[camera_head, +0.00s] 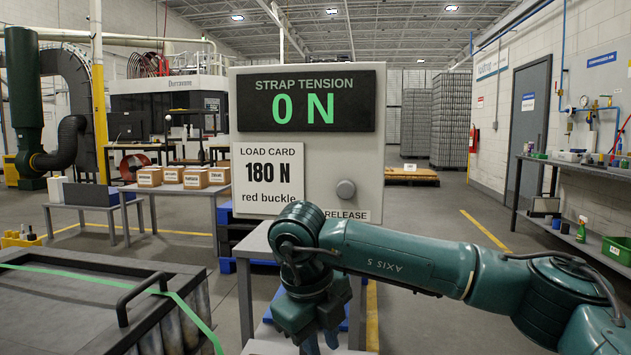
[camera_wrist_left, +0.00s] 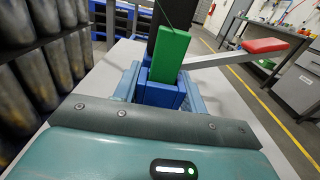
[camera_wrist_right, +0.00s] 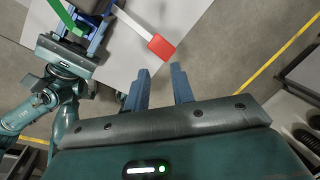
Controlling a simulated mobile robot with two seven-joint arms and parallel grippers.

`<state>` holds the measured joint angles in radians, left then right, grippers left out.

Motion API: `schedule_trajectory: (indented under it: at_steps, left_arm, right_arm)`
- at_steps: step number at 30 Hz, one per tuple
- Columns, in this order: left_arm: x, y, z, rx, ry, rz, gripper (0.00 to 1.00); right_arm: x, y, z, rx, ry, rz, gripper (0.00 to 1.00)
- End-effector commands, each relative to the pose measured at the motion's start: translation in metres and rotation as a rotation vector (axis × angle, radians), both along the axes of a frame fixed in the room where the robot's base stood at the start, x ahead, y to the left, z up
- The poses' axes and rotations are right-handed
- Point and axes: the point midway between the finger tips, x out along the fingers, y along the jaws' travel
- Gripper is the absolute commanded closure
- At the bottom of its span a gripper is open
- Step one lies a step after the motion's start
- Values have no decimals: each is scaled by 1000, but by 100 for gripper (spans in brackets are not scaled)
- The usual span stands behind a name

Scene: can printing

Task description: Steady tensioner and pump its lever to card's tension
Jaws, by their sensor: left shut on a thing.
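The tensioner (camera_wrist_left: 160,92) shows in the left wrist view as a blue body with a green strip (camera_wrist_left: 170,52) against it. My left gripper (camera_wrist_left: 158,76) is shut on this body. Its pale lever (camera_wrist_left: 215,59) sticks out to the right and ends in a red grip (camera_wrist_left: 265,45). In the right wrist view the red grip (camera_wrist_right: 161,47) lies just beyond the fingertips of my right gripper (camera_wrist_right: 160,70), which is open with nothing between its fingers. The display (camera_head: 305,103) reads 0 N. The load card (camera_head: 268,178) reads 180 N, red buckle.
A RELEASE knob (camera_head: 345,190) sits on the grey panel. A dark crate (camera_head: 60,300) of cylinders, crossed by a green strap (camera_head: 165,290), stands at left. Boxes on a table (camera_head: 180,192) stand behind. A shelf bench (camera_head: 590,170) lines the right wall.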

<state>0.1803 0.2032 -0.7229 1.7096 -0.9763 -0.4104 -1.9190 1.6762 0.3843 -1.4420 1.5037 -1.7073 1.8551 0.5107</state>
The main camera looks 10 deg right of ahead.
Motion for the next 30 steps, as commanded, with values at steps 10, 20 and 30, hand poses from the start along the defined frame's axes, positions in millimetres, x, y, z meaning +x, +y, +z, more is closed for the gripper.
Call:
schedule_trajectory:
  at_steps: [10, 20, 30]
  left_arm:
    - [-3, -5, -1, -5, 3, -13, 100]
    - [-3, -5, -1, -5, 3, -12, 100]
    - [-3, -5, -1, -5, 4, -12, 100]
  right_arm:
    - [-3, 1, -8, 104, 10, -124, 100]
    - [-11, -4, -20, 569, 152, -864, 100]
    - [-9, -51, -8, 891, 461, -1764, 100]
